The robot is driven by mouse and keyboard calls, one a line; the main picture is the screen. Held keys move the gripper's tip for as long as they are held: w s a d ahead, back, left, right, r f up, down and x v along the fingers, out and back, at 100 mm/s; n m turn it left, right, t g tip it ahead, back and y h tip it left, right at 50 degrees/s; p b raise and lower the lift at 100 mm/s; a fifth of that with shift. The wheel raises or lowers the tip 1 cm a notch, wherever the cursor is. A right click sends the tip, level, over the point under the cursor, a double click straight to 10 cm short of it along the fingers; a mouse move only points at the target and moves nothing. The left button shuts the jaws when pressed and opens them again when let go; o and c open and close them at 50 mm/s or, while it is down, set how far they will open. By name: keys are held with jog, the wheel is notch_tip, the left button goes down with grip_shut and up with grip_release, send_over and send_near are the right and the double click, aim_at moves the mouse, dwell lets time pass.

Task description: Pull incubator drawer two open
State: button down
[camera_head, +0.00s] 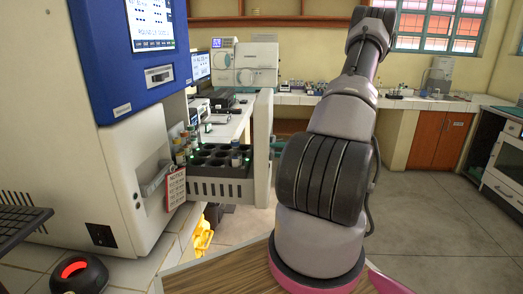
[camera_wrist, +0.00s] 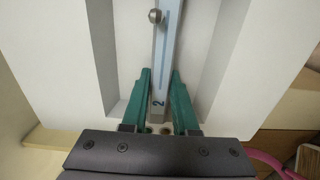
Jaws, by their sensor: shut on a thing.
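In the wrist view, a white drawer front (camera_wrist: 100,40) with recesses fills most of the picture. A narrow upright grey handle bar (camera_wrist: 160,50) with a blue stripe and the number 2 runs down its middle. The green fingers of my gripper (camera_wrist: 161,78) are shut on this bar, one on each side. In the head view, a drawer stands pulled out to the right, with a dark tray (camera_head: 217,188) of round wells and a tall pale front panel (camera_head: 262,150). A few small bottles (camera_head: 186,147) stand in the tray. My arm hides most of the gripper there.
A blue and white machine (camera_head: 125,130) stands at the left, with a red notice card (camera_head: 175,190) on its front. A grey bench instrument (camera_head: 245,65) stands behind the drawer. A yellow object (camera_head: 203,238) is below the tray. Open floor (camera_head: 430,225) lies to the right.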

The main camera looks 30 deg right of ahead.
jog(key=shift+v, duration=0.85)
jog(key=c, duration=0.7)
grip_release()
jog(key=v, duration=1.1)
